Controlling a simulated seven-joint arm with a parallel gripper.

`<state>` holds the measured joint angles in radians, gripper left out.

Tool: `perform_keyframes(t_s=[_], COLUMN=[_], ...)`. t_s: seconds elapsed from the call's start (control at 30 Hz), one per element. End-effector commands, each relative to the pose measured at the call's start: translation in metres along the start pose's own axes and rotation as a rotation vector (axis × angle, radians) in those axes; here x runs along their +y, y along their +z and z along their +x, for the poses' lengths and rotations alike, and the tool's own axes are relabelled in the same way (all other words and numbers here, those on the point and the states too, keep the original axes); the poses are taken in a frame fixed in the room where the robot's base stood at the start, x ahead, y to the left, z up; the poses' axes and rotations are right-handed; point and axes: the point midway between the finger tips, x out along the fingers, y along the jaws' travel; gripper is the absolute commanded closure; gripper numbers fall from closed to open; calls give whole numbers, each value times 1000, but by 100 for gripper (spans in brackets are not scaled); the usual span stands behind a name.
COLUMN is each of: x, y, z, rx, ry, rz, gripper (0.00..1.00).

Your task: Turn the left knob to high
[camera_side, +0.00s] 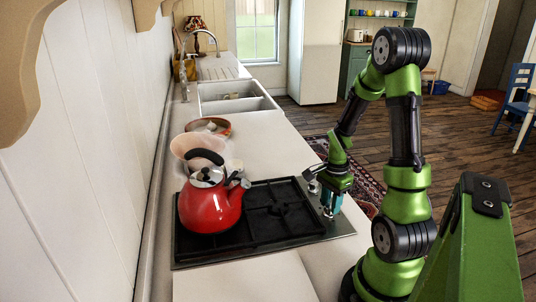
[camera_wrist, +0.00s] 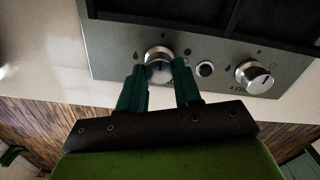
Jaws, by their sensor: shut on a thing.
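The left knob (camera_wrist: 158,60) is a round silver knob on the hob's steel control strip, left of centre in the wrist view. My gripper (camera_wrist: 158,78) has its two green fingers on either side of this knob and is shut on it. The fingers partly hide the knob's sides and lower part, and I cannot read its setting clearly. In the side view my gripper (camera_side: 331,200) reaches down to the hob's right edge and hides most of the knob it holds. The other knob (camera_wrist: 254,76) stands to the right in the wrist view, apart from the fingers.
A red kettle (camera_side: 210,203) stands on the left part of the black-grated hob (camera_side: 256,242). A small round button (camera_wrist: 204,69) sits between the knobs, close to the right finger. Bowls (camera_side: 209,126) and a sink (camera_side: 225,89) lie further back along the counter.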

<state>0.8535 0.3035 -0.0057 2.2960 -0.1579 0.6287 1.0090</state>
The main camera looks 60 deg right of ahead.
Motion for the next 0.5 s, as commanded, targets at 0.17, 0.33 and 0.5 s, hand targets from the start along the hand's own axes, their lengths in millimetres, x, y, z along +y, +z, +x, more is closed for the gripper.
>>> perform_keyframes(t_s=[0.17, 0.33, 0.5], x=[0, -1, -1], y=[0, 0, 0], z=[0, 0, -1], rx=[0, 0, 0], ry=[0, -1, 0], rz=[-53, -158, -306], gripper=[97, 97, 97])
